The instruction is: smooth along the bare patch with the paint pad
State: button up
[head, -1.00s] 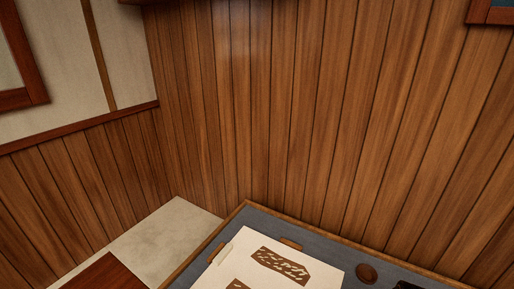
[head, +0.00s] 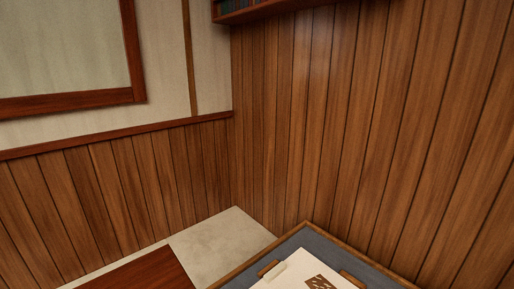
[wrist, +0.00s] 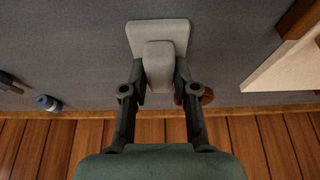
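The paint pad shows in the wrist view as a light grey flat plate (wrist: 157,32) with a blocky grey grip (wrist: 158,66). My gripper (wrist: 160,78) has its two dark fingers closed on the sides of that grip. A white board (head: 285,278) lies at the bottom edge of the head view, mostly cut off. A brown patch with white flecks (head: 320,283) shows on it, also partly cut off. In the wrist view, a pale board (wrist: 285,72) with a wooden edge stands at the right, apart from the pad. The pad and gripper are outside the head view.
The grey-blue tabletop (wrist: 75,50) has a wooden rim (head: 240,263) and a plank wall (head: 320,150) behind it. A small blue and white cylinder (wrist: 48,103) and a dark item (wrist: 9,82) lie at the wrist view's left. A brown round thing (wrist: 208,96) is partly behind one finger.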

jog(key=shift+f, duration=0.1)
grip_shut()
notch_tip(320, 180, up, 6)
jog(key=p, duration=0.6)
jog(key=shift+p, duration=0.35)
